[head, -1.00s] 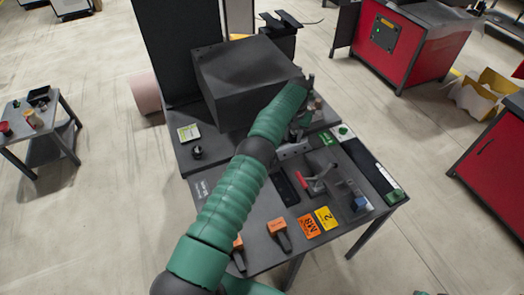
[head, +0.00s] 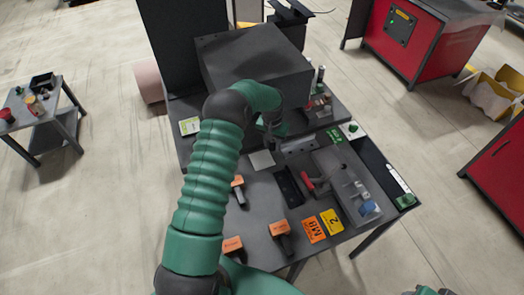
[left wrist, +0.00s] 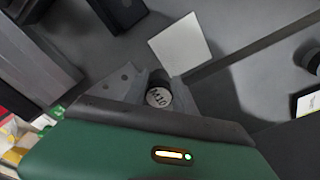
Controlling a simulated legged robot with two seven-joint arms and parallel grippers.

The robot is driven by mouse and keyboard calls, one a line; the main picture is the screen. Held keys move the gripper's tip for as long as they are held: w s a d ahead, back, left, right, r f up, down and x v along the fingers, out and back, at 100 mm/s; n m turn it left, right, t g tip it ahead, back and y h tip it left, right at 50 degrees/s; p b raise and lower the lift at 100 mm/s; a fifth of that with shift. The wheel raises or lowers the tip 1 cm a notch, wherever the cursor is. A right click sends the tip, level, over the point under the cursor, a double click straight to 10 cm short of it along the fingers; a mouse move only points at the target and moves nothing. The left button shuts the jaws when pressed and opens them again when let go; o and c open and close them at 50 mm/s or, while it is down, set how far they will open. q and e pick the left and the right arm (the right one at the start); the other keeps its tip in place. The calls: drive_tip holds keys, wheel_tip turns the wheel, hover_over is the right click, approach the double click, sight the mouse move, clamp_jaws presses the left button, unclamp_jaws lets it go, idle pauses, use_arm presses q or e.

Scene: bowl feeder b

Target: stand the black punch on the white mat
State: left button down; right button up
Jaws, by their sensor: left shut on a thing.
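My left gripper (head: 269,141) is above the bench beside the big dark box, just behind the white mat. In the left wrist view its two fingers (left wrist: 160,100) are shut on the black punch (left wrist: 159,82), a dark cylinder whose pale end face reads M10. In the head view the punch is too hidden and small to make out. The white mat (head: 262,159) is a small pale square lying flat on the grey bench, bare. It also shows in the left wrist view (left wrist: 180,42), close to the punch; I cannot tell the gap in height.
The dark box (head: 255,70) stands behind the gripper. A black tray (head: 288,188), a red-handled clamp (head: 308,184) and a grey fixture plate (head: 350,190) lie right of the mat. Several orange-topped tools (head: 280,229) and an orange label (head: 313,229) lie in front.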

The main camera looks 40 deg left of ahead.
sight(262, 158)
use_arm(q)
drive_tip(key=s, duration=0.1)
drive_tip(key=s+a, duration=0.2)
drive_tip(key=shift+s+p, duration=0.3)
drive_tip(key=shift+s, duration=0.05)
drive_tip(key=f, duration=0.2)
drive_tip(key=f+p, duration=0.1)
drive_tip(key=shift+s+d, duration=0.25)
drive_tip(key=shift+d, duration=0.05)
drive_tip(key=shift+w+f, duration=0.1)
drive_tip(key=shift+f, duration=0.3)
drive_tip(key=shift+a+f, duration=0.1)
drive_tip(key=shift+f, duration=0.05)
drive_tip(key=c, duration=1)
unclamp_jaws()
drive_tip(key=shift+a, duration=0.15)
drive_tip(key=shift+c, duration=0.2)
use_arm(e)
drive_tip(key=shift+v, duration=1.05)
drive_tip(key=shift+w, duration=0.15)
